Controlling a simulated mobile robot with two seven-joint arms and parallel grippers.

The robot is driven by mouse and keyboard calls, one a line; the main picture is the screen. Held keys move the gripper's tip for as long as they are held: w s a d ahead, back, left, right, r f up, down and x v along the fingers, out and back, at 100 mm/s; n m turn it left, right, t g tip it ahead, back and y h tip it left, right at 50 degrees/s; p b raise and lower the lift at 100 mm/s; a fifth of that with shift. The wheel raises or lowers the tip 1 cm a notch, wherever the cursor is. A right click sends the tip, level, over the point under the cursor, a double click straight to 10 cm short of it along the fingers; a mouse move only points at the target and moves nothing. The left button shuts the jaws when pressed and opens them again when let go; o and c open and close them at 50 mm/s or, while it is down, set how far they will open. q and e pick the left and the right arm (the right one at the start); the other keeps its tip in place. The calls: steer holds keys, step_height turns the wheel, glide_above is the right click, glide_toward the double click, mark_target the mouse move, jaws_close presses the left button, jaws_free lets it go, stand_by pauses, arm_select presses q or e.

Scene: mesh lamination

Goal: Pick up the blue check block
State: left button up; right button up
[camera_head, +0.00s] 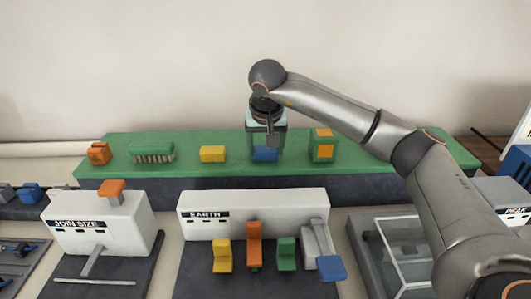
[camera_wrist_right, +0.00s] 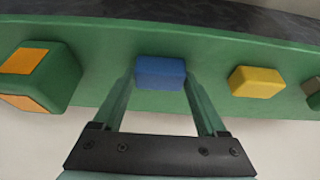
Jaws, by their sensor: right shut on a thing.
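The blue check block (camera_head: 265,154) is on the green shelf, between a yellow block (camera_head: 212,154) and a green and orange block (camera_head: 322,146). My right gripper (camera_head: 266,147) points down over the blue block and is shut on it. In the right wrist view the blue block (camera_wrist_right: 160,72) sits between the two finger tips (camera_wrist_right: 160,82). I cannot tell any gap between the block and the shelf. My left gripper is not in view.
The green shelf (camera_head: 190,172) also holds an orange piece (camera_head: 99,153) and a brush-like green piece (camera_head: 152,152). In front stand white units marked JOIN SIZE (camera_head: 130,212) and EARTH (camera_head: 285,202), and a clear-sided box (camera_head: 408,262). My right arm covers the shelf's right part.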

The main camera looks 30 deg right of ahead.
steer(key=c, duration=0.6)
steer(key=shift+r, duration=0.2)
